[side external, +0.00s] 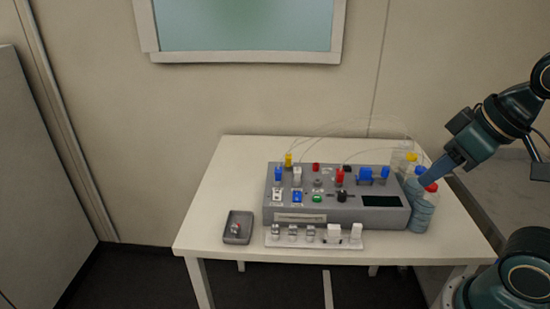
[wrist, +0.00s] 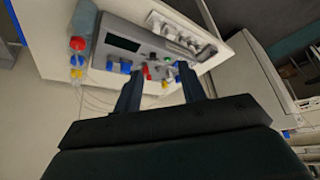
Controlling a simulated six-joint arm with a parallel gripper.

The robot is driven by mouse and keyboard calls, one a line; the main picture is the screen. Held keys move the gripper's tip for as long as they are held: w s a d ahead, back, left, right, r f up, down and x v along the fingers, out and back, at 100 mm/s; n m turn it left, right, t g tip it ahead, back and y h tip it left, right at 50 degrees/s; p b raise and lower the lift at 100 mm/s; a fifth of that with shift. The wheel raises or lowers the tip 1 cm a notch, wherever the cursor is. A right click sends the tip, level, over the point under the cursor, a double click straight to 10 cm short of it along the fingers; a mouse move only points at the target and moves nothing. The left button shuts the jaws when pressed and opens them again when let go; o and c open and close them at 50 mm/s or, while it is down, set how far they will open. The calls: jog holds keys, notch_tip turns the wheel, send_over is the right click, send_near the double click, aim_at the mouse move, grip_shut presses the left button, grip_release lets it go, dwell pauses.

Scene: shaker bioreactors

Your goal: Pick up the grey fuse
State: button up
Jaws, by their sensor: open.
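Several small grey and white pieces stand in a row on a white strip (side external: 320,244) along the front of a grey device (side external: 385,215). Which of them, if any, is the grey fuse I cannot tell at this size. A small dark grey box (side external: 238,228) with a little light and red part on top sits left of the device. My gripper (side external: 428,182) is at the right side of the table, over or in front of the bottles. In the wrist view my gripper (wrist: 160,82) is open, with nothing between its two fingers.
Bottles with red, blue and yellow caps (side external: 421,210) stand at the device's right end, close to my gripper. Thin clear tubes arch behind the device. Blue, red, white and yellow parts stand up from its top. The white table (side external: 215,200) is clear at the left.

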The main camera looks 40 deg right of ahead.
jog(key=shift+w, duration=0.15)
jog(key=w+a+f+n+g, duration=0.2)
jog(key=w+f+n, duration=0.2)
jog(key=w, duration=0.5)
jog(key=w+a+f+n+g+y, duration=0.1)
jog(key=w+a+f+n+g, duration=0.1)
jog(key=w+f+n, duration=0.3)
jog(key=w+a, duration=0.1)
jog(key=w, duration=0.3)
jog(key=shift+w+a+g, duration=0.15)
jog(key=shift+w+g, duration=0.15)
jog(key=shift+w, duration=0.05)
jog(key=shift+f, duration=0.2)
send_over(314, 228)
jog(key=shift+f, duration=4.15)
jog(key=shift+f, duration=0.15)
